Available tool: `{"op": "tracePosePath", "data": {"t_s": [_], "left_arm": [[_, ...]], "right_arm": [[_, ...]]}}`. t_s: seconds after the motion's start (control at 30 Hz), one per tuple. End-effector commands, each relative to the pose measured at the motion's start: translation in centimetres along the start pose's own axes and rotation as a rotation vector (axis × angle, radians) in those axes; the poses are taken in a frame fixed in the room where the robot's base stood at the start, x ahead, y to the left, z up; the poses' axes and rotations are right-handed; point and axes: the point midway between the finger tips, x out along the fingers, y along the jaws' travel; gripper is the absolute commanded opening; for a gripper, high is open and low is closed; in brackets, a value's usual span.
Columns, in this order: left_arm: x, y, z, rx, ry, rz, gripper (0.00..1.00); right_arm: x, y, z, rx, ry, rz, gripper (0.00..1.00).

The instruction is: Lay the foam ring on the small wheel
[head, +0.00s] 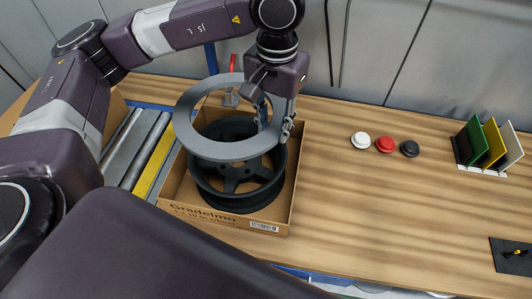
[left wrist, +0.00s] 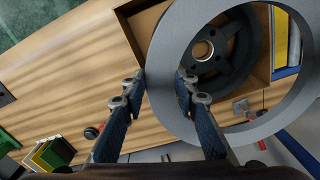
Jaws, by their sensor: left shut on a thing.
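The foam ring (head: 187,131) is a flat grey ring, held above a cardboard box (head: 275,224). The small wheel (head: 240,203) is black and spoked and lies in that box. My left gripper (head: 272,122) is shut on the right side of the ring in the head view. In the left wrist view the fingers of my left gripper (left wrist: 157,88) pinch the band of the ring (left wrist: 168,50), and the wheel (left wrist: 235,58) shows through its opening. The ring hides part of the wheel in both views. My right gripper is not in view.
A roller conveyor (head: 135,143) with a yellow edge lies left of the box. White (head: 361,140), red (head: 385,145) and black (head: 410,149) buttons sit on the wooden table (head: 345,205), right of the box. Coloured panels (head: 490,145) stand far right. The table middle is clear.

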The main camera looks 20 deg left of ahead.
Motion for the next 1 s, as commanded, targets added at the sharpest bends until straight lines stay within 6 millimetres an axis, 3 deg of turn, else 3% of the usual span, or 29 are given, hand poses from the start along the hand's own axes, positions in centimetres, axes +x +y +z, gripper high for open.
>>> {"op": "tracePosePath", "data": {"t_s": [0.2,0.4,0.6,0.8,1.0], "left_arm": [[5.7,0.0,0.2,0.0,-0.007,-0.001,0.09],[9.8,0.0,0.2,0.001,-0.003,-0.001,0.09],[11.6,0.1,0.1,0.0,-0.002,0.001,0.09],[14.5,0.1,0.1,0.0,-0.003,0.001,0.09],[15.5,0.1,0.0,0.001,0.002,0.001,0.09]], "right_arm": [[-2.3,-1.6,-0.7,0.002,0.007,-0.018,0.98],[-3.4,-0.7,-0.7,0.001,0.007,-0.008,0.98],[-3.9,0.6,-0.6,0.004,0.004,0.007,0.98],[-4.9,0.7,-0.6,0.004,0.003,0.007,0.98],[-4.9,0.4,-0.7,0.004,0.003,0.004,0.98]]}}
